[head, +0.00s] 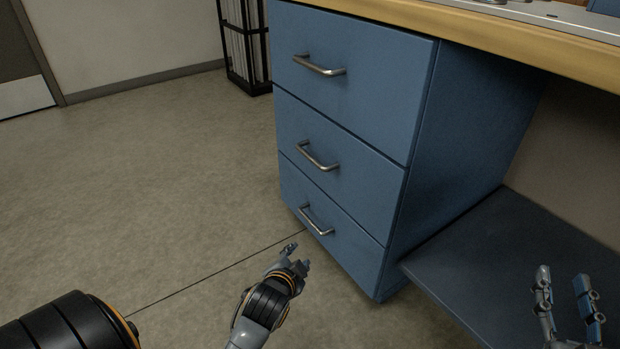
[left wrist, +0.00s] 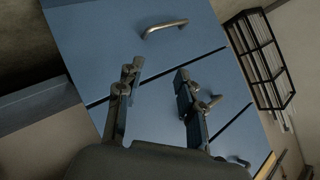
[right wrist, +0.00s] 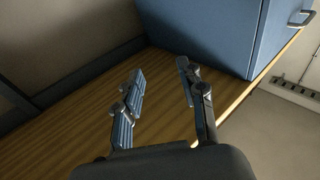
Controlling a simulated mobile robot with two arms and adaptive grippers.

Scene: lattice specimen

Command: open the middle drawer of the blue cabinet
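The blue cabinet (head: 455,140) stands under the desk with three drawers, all closed. The middle drawer (head: 355,168) has a metal bar handle (head: 317,157). My left gripper (head: 296,257) is open and empty, in front of the cabinet and below the bottom handle in the head view. In the left wrist view, tilted drawer fronts lie beyond its spread fingers (left wrist: 155,82); the middle handle (left wrist: 207,102) shows partly behind the right-hand finger, apparently untouched. My right gripper (head: 569,292) is open and empty at the lower right, with spread fingers also in the right wrist view (right wrist: 158,85).
The top handle (head: 320,67) and bottom handle (head: 316,222) are on the neighbouring drawers. The wooden desktop (head: 500,38) overhangs the cabinet. A dark low panel (head: 500,255) extends right of it. A black rack (head: 245,45) stands behind. The floor at left is clear.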

